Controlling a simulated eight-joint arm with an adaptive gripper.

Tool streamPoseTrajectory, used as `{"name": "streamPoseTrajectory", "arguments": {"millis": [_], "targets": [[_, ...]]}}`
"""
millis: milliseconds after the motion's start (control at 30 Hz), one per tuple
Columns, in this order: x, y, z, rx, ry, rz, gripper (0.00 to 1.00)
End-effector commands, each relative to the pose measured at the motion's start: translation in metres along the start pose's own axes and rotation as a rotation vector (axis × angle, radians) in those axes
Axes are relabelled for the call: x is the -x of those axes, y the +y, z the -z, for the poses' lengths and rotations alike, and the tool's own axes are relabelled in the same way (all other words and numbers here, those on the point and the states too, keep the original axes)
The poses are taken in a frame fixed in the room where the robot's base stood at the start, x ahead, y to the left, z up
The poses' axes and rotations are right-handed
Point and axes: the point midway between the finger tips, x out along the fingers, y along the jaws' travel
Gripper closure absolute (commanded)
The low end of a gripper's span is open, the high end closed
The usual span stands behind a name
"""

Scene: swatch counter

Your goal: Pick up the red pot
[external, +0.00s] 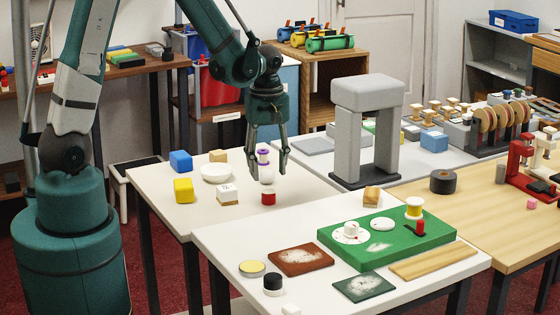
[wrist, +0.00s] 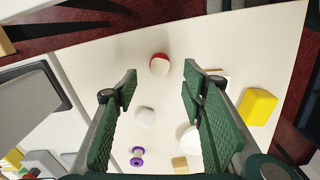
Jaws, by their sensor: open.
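In the wrist view both green fingers of the gripper (wrist: 160,76) are spread wide, and neither appears to touch the pot.
Near the pot are a white rounded thing (wrist: 145,117), a purple-and-white spool (wrist: 137,156), a white bowl (external: 216,173), a wooden block (external: 218,156), a white-topped block (external: 228,194), a yellow block (external: 183,190) and a blue block (external: 180,161). A grey arch (external: 367,95) stands to the right.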

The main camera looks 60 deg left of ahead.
Motion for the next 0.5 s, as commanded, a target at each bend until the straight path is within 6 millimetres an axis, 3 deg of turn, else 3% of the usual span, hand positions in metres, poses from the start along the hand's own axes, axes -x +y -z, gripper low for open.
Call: {"name": "streamPoseTrajectory", "arguments": {"millis": [500], "targets": [[-0.025,0.000,0.000,0.000,0.000,0.000,0.59]]}}
